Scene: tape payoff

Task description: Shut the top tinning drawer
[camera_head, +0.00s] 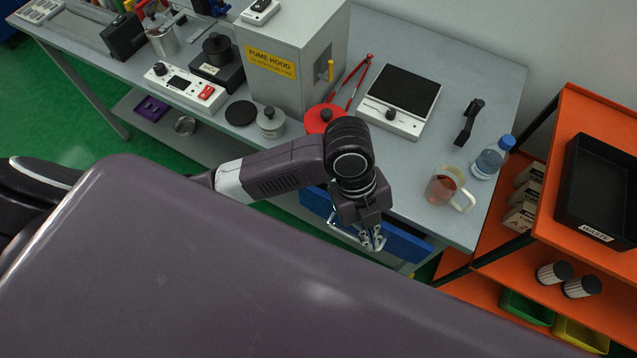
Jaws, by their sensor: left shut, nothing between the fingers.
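A blue drawer front (408,245) with a pale metal handle shows under the front edge of the grey workbench (420,190). My arm covers its middle, and its label is not readable. How far it stands out from the bench cannot be told from this view. My left gripper (373,243) points down in front of the blue front, near the handle. Its fingers are together with nothing seen between them. Whether they touch the drawer is not clear. My right gripper is out of view.
On the bench stand a fume hood (290,60), a hot plate (400,98), a mug of brown liquid (445,187) and a blue-capped bottle (490,158). An orange shelf rack (575,110) stands close at the right. Green floor shows at the left.

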